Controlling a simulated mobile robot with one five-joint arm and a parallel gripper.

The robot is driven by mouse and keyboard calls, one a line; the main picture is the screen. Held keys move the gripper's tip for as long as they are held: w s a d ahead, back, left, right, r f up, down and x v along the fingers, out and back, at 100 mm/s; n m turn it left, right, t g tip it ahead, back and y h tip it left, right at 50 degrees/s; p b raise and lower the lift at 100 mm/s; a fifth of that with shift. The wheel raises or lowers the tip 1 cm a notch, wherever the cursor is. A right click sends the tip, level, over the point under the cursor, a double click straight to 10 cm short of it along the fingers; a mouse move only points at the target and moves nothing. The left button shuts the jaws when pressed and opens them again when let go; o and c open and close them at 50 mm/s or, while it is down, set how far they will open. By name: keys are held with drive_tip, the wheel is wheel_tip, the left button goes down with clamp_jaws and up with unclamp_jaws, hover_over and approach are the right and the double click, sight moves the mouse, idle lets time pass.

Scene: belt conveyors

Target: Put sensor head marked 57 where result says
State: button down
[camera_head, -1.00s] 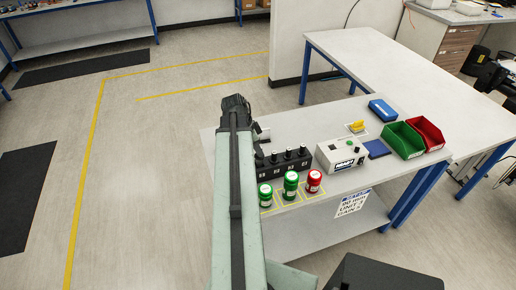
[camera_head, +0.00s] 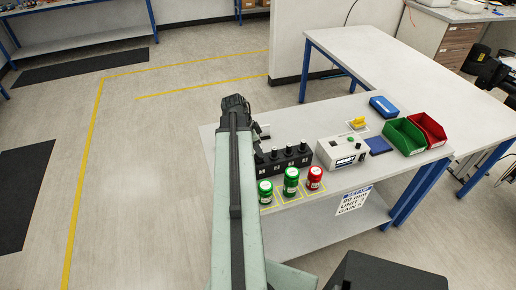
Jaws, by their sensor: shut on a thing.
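My gripper (camera_head: 262,130) shows only in part, behind the end of my arm, over the left end of the bench. It is shut on a dark thing, likely a sensor head, mostly hidden by my arm. A black rack (camera_head: 285,160) with several upright dark sensor heads (camera_head: 302,147) stands just to the right of it. No number 57 is readable. A white test unit (camera_head: 330,154) with a small display (camera_head: 345,161) stands right of the rack; its text is too small to read.
Two green canisters (camera_head: 291,182) and a red canister (camera_head: 314,178) stand at the bench's front edge in yellow outlines. A green bin (camera_head: 403,137) and a red bin (camera_head: 430,130) are at the right. A yellow object (camera_head: 358,123), a blue pad (camera_head: 378,146) and a blue box (camera_head: 384,107) lie nearby.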

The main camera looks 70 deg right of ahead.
drive_tip(key=shift+f+b, duration=1)
drive_tip(key=shift+f, duration=0.05)
drive_tip(key=shift+f, duration=0.25)
drive_tip(key=c, duration=1.2)
unclamp_jaws()
drive_tip(key=p+v, duration=0.7)
drive_tip(key=v, duration=0.1)
